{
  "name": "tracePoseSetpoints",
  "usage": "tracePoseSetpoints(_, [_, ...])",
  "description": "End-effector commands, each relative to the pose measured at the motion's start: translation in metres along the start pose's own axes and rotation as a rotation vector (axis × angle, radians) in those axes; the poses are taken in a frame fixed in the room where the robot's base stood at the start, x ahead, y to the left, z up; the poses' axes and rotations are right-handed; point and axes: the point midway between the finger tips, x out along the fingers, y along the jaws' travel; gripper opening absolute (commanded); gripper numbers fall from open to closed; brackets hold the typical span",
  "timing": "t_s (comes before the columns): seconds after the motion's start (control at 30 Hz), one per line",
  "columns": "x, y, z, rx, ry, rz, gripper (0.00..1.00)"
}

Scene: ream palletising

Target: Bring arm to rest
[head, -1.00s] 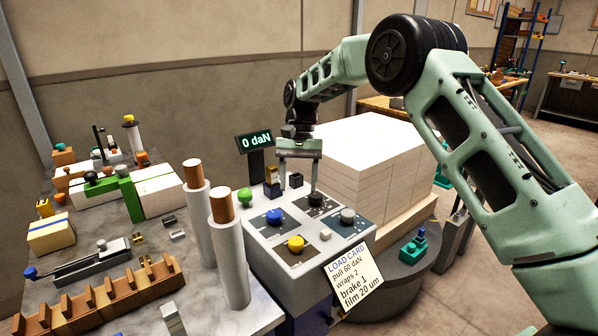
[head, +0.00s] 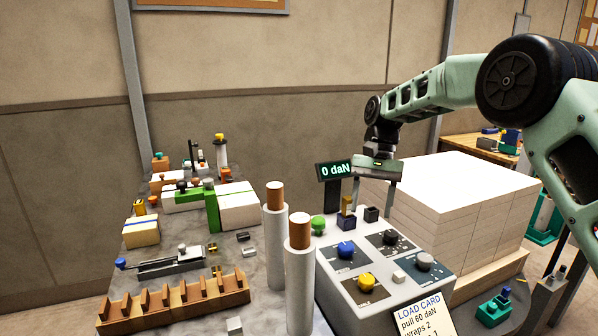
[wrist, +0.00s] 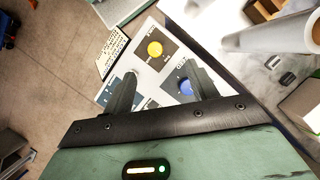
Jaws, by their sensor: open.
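My gripper (head: 374,188) is open and empty, raised above the back of the grey control console. Its two fingers point down, apart from each other, and the wrist view also shows them (wrist: 160,92) over the console. The console (head: 372,316) carries a blue knob (head: 346,250), a yellow knob (head: 366,281), a black knob (head: 390,238) and a grey knob (head: 424,262). The yellow knob (wrist: 155,48) and the blue knob (wrist: 186,87) show in the wrist view. No finger appears to touch a knob. A display (head: 336,170) reads 0 daN.
A large stack of white reams (head: 470,215) stands right of the console. Two white film rolls (head: 276,240) stand upright to its left. A wooden rack (head: 175,303) and several boxes (head: 238,206) cover the bench. A load card (head: 420,315) hangs at the console's front.

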Motion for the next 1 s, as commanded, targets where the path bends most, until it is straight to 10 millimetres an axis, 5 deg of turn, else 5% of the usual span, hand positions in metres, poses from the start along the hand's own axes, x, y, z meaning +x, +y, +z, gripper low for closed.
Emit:
tracePoseSetpoints(0.13, [0.01, -0.026, 0.073, -0.187, 0.046, 0.001, 0.58])
tracePoseSetpoints(0.3, [0.038, -0.034, 0.162, -0.422, 0.111, 0.019, 0.58])
tracePoseSetpoints(0.47, [0.074, -0.017, 0.242, -0.642, 0.18, 0.056, 0.58])
tracePoseSetpoints(0.6, [0.109, 0.016, 0.298, -0.823, 0.24, 0.102, 0.58])
tracePoseSetpoints(0.8, [0.144, 0.061, 0.339, -0.992, 0.303, 0.157, 0.58])
tracePoseSetpoints(1.0, [0.155, 0.076, 0.348, -1.043, 0.324, 0.175, 0.58])
